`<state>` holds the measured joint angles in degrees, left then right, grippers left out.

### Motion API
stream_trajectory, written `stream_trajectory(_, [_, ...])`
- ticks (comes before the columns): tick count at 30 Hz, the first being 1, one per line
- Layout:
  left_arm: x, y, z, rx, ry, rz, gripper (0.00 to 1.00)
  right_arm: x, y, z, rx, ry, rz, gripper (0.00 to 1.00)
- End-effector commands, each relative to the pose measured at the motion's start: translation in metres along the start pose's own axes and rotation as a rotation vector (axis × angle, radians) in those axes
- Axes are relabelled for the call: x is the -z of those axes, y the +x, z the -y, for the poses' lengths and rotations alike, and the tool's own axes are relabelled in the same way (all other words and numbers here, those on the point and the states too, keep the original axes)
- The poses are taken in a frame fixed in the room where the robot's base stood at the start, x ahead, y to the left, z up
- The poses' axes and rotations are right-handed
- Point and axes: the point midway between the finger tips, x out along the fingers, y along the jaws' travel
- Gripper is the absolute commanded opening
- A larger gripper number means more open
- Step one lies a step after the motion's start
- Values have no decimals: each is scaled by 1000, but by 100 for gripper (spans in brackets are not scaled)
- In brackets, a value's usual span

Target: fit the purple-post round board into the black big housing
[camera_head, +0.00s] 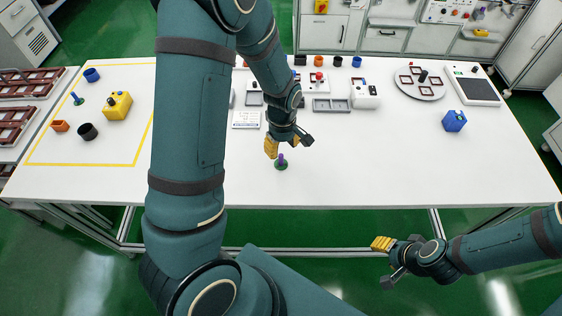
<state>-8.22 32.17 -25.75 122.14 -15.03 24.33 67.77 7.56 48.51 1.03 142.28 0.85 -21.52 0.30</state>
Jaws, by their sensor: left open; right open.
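The purple-post round board (281,165) is a small green disc with an upright purple post, lying on the white table near its front middle. My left gripper (288,145) is open just above and behind it; I cannot tell whether a finger touches the post. A black housing (88,132), wide and cup-like, stands inside the yellow outline at the left of the table. A smaller-looking black cup (300,60) stands in the back row. My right gripper (385,262) is open and empty, in front of the table's front edge.
Near the black housing are an orange cup (60,126), a yellow block (117,106), a blue cup (92,75) and a blue-post board (77,99). A blue block (454,121) stands right. Grey trays (332,105) and devices line the back. The front right is clear.

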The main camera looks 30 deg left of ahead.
Motion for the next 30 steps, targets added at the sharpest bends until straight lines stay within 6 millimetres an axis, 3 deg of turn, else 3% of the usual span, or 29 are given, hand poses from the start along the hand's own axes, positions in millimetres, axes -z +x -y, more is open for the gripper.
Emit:
stream_trajectory(5, [0,10,0,0,1,0,50,0,2,0,0,0,0,47])
stream_trajectory(15, [0,54,5,1,2,0,50,-1,7,-2,-1,-1,0,47])
stream_trajectory(25, [0,58,5,-1,1,0,49,-1,7,-2,-1,-1,0,47])
stream_trajectory(29, [0,58,5,-1,1,0,3,-1,7,-2,-1,-1,0,47])
stream_trajectory(30, [0,58,5,-1,1,0,0,-1,7,-2,-1,-1,0,47])
